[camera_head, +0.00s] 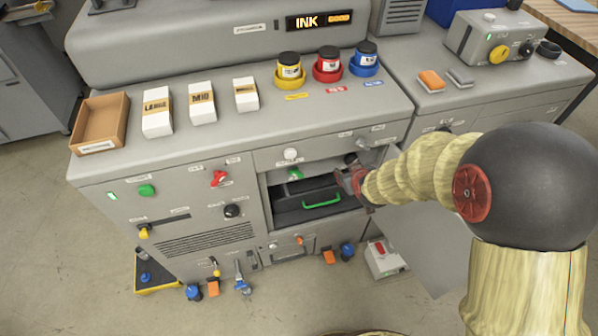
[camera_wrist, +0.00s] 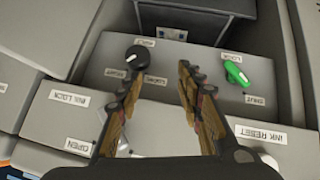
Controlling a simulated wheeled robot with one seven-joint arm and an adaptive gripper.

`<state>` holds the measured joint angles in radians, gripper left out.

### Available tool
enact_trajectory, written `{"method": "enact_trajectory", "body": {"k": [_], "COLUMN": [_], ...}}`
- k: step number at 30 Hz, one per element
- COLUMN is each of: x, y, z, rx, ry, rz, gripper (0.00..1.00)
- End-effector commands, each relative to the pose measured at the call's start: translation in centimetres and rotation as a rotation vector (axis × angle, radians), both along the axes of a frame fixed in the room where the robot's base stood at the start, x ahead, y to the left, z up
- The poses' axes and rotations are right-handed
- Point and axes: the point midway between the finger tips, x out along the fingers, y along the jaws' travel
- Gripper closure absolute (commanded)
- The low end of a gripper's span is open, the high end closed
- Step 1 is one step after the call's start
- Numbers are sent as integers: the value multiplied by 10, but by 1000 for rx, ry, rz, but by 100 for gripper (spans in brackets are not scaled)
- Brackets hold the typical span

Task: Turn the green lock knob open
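The green lock knob (camera_wrist: 236,73) shows in the wrist view, right of my gripper, on a grey panel between two small labels. It also shows in the head view as a small green knob (camera_head: 296,174) at the top of the open bay in the machine's front. My gripper (camera_wrist: 160,76) is open, with its two dark and tan fingers apart and nothing between them. The green knob is outside the fingers, beyond the right one, with no contact seen. In the head view my gripper (camera_head: 350,180) is at the right side of the bay, partly hidden by my arm.
A black knob (camera_wrist: 137,57) is near the left fingertip. Upside-down labels, including an ink reset label (camera_wrist: 261,134), are nearby. The bay holds a dark drawer with a green handle (camera_head: 322,201).

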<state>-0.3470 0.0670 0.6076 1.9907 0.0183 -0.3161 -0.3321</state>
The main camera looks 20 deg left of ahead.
Motion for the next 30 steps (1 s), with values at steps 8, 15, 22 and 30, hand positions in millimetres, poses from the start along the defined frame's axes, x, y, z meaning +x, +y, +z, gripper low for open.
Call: {"method": "enact_trajectory", "body": {"k": [8,15,22,30], "x": [-9,-28,-54,-45], "y": [80,115,122,131], "z": [-109,-113,-99,-95], "rx": [-43,-58,-69,-70], "ry": [-237,-608,-836,-888], "rz": [221,341,377,380], "gripper": [63,63,63,63]}}
